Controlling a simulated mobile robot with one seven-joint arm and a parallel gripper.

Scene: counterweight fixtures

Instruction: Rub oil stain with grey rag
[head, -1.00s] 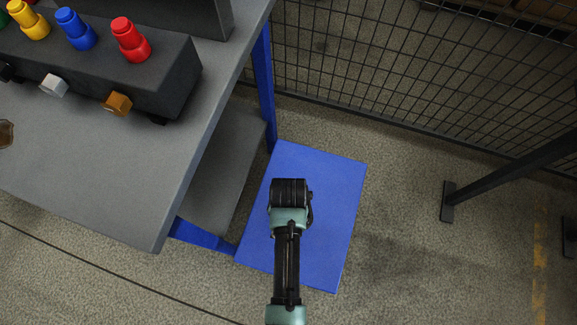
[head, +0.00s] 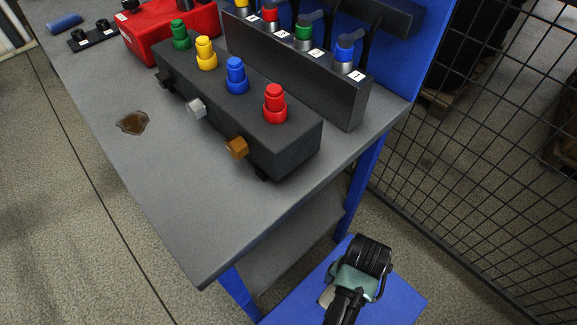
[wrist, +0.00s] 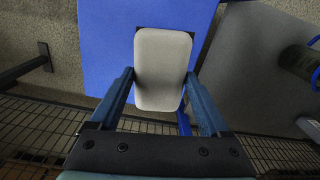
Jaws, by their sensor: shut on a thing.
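The oil stain (head: 132,123) is a brown patch on the grey tabletop, left of the dark block with coloured knobs in the head view. The grey rag (wrist: 162,68) looks like a pale, rounded rectangular pad in the wrist view. My gripper (wrist: 160,85) is shut on it, one blue finger at each side. In the head view my gripper (head: 368,258) is at the lower right, over a blue surface and away from the stain. The rag is mostly hidden there.
The dark block (head: 235,105) with coloured knobs stands on the grey table (head: 215,225). Behind it are a dark valve panel (head: 300,65) and a red box (head: 170,30). A wire fence (head: 480,150) stands at the right. The tabletop around the stain is clear.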

